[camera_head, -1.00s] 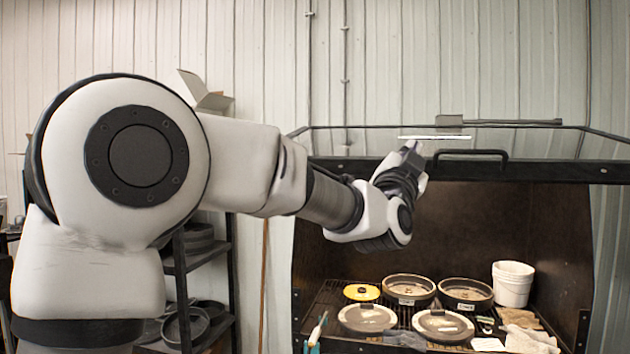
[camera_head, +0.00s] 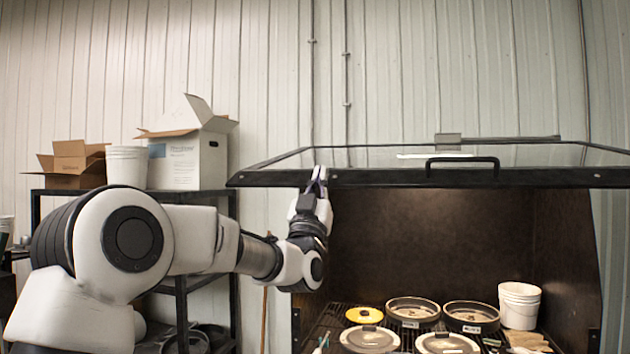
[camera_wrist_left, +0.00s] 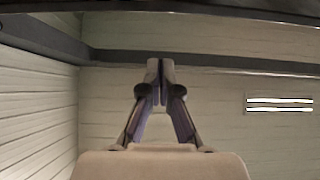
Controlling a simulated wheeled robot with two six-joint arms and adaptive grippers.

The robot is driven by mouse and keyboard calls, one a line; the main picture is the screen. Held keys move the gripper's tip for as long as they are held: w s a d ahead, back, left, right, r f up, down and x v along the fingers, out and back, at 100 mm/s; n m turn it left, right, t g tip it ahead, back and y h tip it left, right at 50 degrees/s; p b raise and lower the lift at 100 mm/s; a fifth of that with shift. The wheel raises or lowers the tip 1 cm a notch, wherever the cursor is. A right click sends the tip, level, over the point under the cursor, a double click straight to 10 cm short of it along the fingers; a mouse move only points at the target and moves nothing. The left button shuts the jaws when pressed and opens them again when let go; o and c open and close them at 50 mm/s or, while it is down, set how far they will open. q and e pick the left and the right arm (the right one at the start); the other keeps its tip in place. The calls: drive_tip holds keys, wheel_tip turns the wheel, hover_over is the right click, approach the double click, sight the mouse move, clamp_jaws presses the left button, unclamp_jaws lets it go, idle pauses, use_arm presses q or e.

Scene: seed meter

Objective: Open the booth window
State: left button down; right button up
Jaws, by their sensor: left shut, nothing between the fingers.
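The booth window (camera_head: 380,178) is a glass panel in a black frame, tilted up and out over the booth front in the head view. A black handle (camera_head: 462,160) is on its front bar. My left gripper (camera_head: 319,172) is shut and empty at the left part of that bar, away from the handle. In the left wrist view its fingertips (camera_wrist_left: 158,72) are together and overlap the dark frame bar (camera_wrist_left: 230,62). I cannot tell whether they touch it. My right gripper is not in view.
A dark shelf (camera_head: 233,260) with a white box (camera_head: 188,160) and a brown box (camera_head: 75,163) stands at left, behind my left arm.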

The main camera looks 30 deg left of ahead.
use_arm(q)
drive_tip(key=w+p, duration=0.1)
drive_tip(key=w+a+f+p, duration=0.1)
drive_tip(key=w+p, duration=0.1)
drive_tip(key=w, duration=0.1)
drive_tip(key=shift+a+f+p, duration=0.15)
drive_tip(key=shift+f+p, duration=0.05)
drive_tip(key=shift+p, duration=0.15)
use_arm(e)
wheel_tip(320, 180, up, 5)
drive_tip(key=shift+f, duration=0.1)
use_arm(q)
drive_tip(key=shift+s, duration=0.1)
